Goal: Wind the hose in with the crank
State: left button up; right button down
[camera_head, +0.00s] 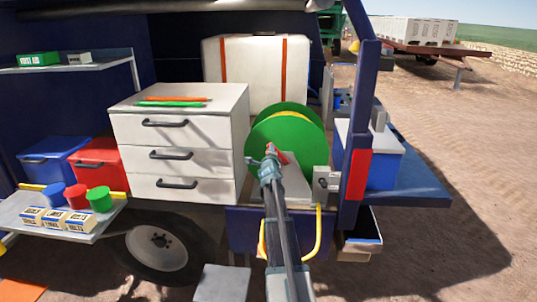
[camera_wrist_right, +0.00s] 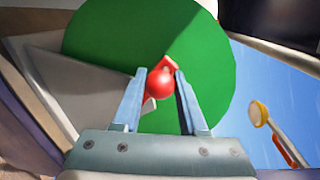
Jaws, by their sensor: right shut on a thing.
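A green hose reel (camera_head: 290,138) with a yellow hub edge stands at the back of the vehicle, right of the white drawer unit. Its green side disc (camera_wrist_right: 120,50) fills the upper middle of the right wrist view. The crank has a red knob (camera_wrist_right: 160,82), and part of its red arm (camera_head: 279,156) shows in the head view. My right gripper (camera_head: 268,165) reaches up to the reel, and in the right wrist view its two fingers (camera_wrist_right: 158,95) are shut on the red knob. A yellow hose (camera_head: 318,235) hangs in a loop below the reel. My left gripper is not in view.
The white drawer unit (camera_head: 180,150) is close on the left, with an orange and a green tool on top. A dark blue post (camera_head: 359,110) with a red lamp (camera_head: 357,174) and a blue cooler (camera_head: 382,165) stand on the right. A small grey box (camera_head: 326,185) sits beside the reel.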

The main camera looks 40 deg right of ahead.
dwell(0.3)
jog(key=shift+c, duration=2.3)
grip_release()
jog(key=shift+s, duration=0.1)
jog(key=p+v, duration=0.2)
jog(key=v, duration=1.1)
jog(key=shift+s+a, duration=0.2)
jog(key=shift+s, duration=0.05)
jog(key=shift+r, duration=0.1)
